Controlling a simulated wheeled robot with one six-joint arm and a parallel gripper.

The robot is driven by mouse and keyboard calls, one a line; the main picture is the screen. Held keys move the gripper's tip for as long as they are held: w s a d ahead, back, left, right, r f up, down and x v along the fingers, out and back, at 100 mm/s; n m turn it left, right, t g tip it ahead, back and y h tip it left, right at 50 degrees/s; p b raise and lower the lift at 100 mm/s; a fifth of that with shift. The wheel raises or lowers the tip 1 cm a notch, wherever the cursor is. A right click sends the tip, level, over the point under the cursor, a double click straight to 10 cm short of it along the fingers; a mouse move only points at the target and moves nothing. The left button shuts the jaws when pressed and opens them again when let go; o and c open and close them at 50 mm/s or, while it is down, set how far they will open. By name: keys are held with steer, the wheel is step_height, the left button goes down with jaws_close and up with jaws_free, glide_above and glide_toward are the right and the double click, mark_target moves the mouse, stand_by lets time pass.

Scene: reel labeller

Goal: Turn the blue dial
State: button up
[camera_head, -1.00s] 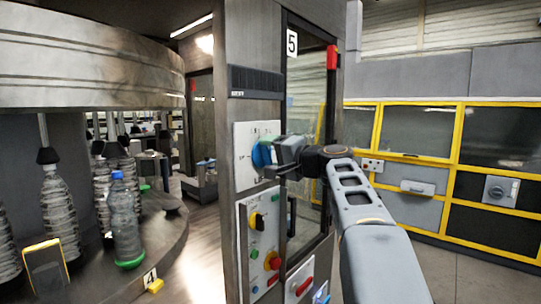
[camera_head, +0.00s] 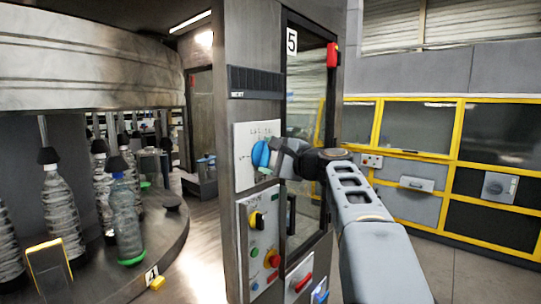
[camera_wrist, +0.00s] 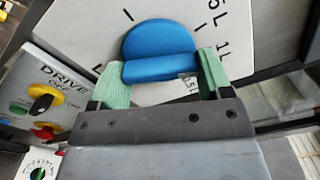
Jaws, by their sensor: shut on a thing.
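The blue dial (camera_head: 262,154) is on a white marked plate (camera_head: 243,168) on the grey column. In the wrist view the dial (camera_wrist: 160,48) has a round base and a raised grip bar across it. My gripper (camera_head: 275,158) reaches the dial from the right. In the wrist view my gripper (camera_wrist: 162,76) has its green finger pads at the two ends of the grip bar, shut on it. The plate's scale marks show around the dial; some are hidden by the fingers.
Below the dial is a drive panel (camera_head: 246,215) with a yellow-black switch (camera_head: 256,221) and a red knob (camera_head: 272,259). A glass door (camera_head: 306,130) stands right of the column. Bottles (camera_head: 125,225) stand on the round machine at left.

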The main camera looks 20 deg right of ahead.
stand_by(0.5)
steer(key=o, duration=0.9)
steer(key=b+v, duration=0.3)
steer(key=v, duration=1)
steer(key=shift+s+d, duration=0.1)
steer(key=shift+s, duration=0.3)
